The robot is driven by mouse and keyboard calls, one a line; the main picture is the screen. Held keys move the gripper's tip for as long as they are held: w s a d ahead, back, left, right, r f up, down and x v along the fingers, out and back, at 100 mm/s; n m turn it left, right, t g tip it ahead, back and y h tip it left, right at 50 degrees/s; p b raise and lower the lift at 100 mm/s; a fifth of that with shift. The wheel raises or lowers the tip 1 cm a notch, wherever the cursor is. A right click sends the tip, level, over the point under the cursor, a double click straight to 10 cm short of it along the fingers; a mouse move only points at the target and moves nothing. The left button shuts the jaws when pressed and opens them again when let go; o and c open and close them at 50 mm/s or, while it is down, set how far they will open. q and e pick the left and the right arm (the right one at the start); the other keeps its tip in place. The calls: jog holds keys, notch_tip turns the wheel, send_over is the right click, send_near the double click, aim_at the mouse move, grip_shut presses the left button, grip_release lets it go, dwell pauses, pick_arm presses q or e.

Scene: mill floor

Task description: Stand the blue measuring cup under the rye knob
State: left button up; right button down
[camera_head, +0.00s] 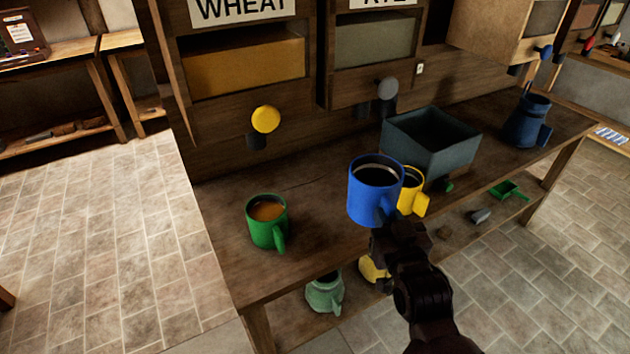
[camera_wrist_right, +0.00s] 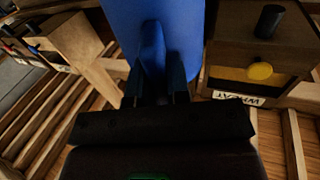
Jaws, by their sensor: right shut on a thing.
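My right gripper (camera_head: 388,228) is shut on the handle of the blue measuring cup (camera_head: 366,198). It holds the cup upright above the bench, in front of the yellow cup; the inside looks dark. In the right wrist view the blue cup (camera_wrist_right: 152,30) fills the top middle, with its handle between my fingers (camera_wrist_right: 155,88). The rye knob (camera_head: 387,89) is grey and sits under the rye bin (camera_head: 376,50), behind and above the held cup. My left gripper is not in view.
A yellow cup (camera_head: 411,190) stands just behind the blue one. A green cup (camera_head: 267,222) with orange-brown contents stands at left, near the yellow wheat knob (camera_head: 265,119). A grey-green open box (camera_head: 430,150) and a dark blue jug (camera_head: 528,120) stand at right. Bench (camera_head: 310,190) between the cups is clear.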

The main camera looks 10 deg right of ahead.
aim_at(354, 170)
jog(key=shift+n+y, duration=0.4)
jog(key=shift+y, duration=0.2)
jog(key=w+r, duration=0.1)
jog(key=w+a+r, duration=0.1)
jog(key=w+r, duration=0.1)
jog(key=shift+r, duration=0.2)
jog(key=w, duration=0.1)
jog(key=w+a+y, duration=0.1)
jog(key=w+n+y, duration=0.1)
jog(key=shift+w+a+r, duration=0.25)
jog(key=shift+r, duration=0.15)
jog(key=w, duration=0.1)
jog(key=w+n+y, duration=0.1)
jog(key=w+a+f, duration=0.1)
jog(key=shift+w+g+y, duration=0.2)
jog(key=shift+g+y, duration=0.1)
jog(key=shift+y, duration=0.1)
jog(key=shift+w+a+f+n+y, duration=0.15)
jog(key=shift+f+n+y, duration=0.1)
jog(key=shift+f, duration=0.35)
jog(key=shift+w+d+f+n+y, duration=0.15)
jog(key=shift+f+n, duration=0.1)
jog(key=shift+f, duration=0.35)
jog(key=shift+a+f, duration=0.15)
jog(key=shift+a, duration=0.05)
